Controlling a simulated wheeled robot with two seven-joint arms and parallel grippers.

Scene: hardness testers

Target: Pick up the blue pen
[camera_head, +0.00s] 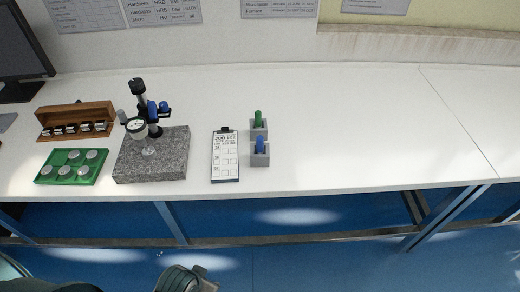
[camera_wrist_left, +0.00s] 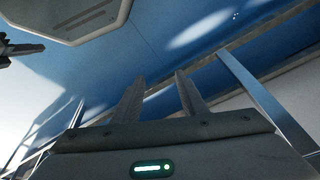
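The blue pen (camera_head: 260,144) stands upright in a grey holder (camera_head: 260,160) near the front edge of the white table, in the head view. A green pen (camera_head: 258,117) stands in a second grey holder (camera_head: 258,132) just behind it. In the left wrist view my left gripper (camera_wrist_left: 160,88) has its two fingers apart with nothing between them, over the blue floor and table legs. No pen shows in that view. Part of my arm shows at the bottom of the head view, below the table edge.
A clipboard (camera_head: 225,160) lies left of the holders. Further left are a dial gauge stand on a granite block (camera_head: 170,165), a green tray (camera_head: 48,178) of metal discs and a wooden rack (camera_head: 88,110). The white table (camera_head: 360,130) is clear to the right.

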